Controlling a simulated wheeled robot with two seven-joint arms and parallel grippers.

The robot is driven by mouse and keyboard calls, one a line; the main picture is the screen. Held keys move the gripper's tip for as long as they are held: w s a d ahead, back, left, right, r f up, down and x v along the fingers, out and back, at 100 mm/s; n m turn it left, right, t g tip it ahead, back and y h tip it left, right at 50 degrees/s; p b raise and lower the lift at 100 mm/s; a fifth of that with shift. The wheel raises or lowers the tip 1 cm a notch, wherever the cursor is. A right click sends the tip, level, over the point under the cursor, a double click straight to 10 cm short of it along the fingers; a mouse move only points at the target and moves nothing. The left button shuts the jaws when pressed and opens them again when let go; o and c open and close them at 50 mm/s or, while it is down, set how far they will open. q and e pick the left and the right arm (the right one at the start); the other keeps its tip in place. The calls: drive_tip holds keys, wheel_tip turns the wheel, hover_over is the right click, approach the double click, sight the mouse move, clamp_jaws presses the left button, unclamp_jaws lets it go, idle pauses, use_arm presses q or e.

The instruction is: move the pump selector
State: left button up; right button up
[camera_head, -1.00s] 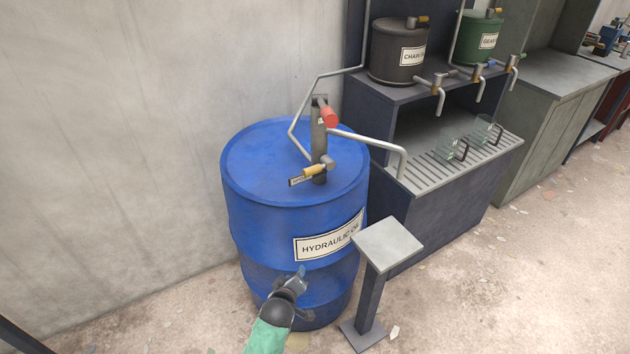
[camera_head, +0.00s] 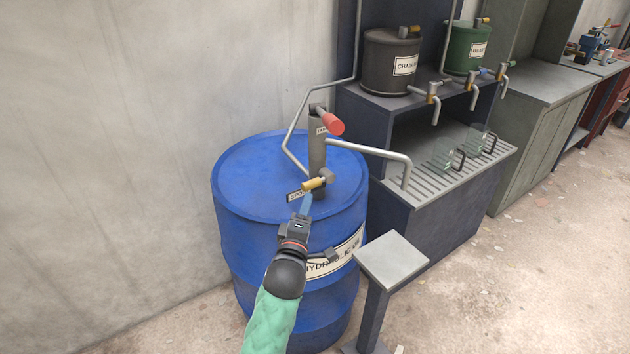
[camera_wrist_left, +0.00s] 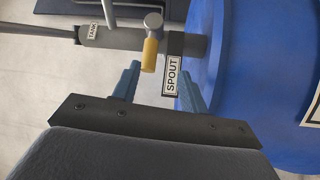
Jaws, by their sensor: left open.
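The pump selector (camera_head: 314,184) is a small yellow handle on a grey pivot, low on the grey pump body (camera_head: 317,150) atop the blue drum. My left gripper (camera_head: 306,205) is just in front of and below the handle, open and empty. I cannot tell whether a finger touches the handle. My right gripper is not in view.
The blue drum (camera_head: 235,185) is labelled hydraulic oil. A red pump grip (camera_head: 331,123) sticks out above the selector. A bent spout pipe (camera_head: 385,152) runs right. A grey-topped stand (camera_head: 393,258) is at front right. A TANK label (camera_wrist_left: 91,31) shows in the wrist view.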

sight(310, 189)
use_arm(q)
drive_tip(key=shift+w+d+r, duration=0.15)
drive_tip(key=shift+w+r, duration=0.5)
drive_tip(key=shift+r, duration=0.3)
drive_tip(key=p+x, duration=0.1)
drive_tip(key=x, duration=0.3)
drive_tip(key=shift+w+p, duration=0.3)
drive_tip(key=shift+x, duration=1.05)
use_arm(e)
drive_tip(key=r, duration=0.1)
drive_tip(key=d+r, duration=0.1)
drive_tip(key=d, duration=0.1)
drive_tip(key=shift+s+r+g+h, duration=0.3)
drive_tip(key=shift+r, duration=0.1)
use_arm(q)
clamp_jaws()
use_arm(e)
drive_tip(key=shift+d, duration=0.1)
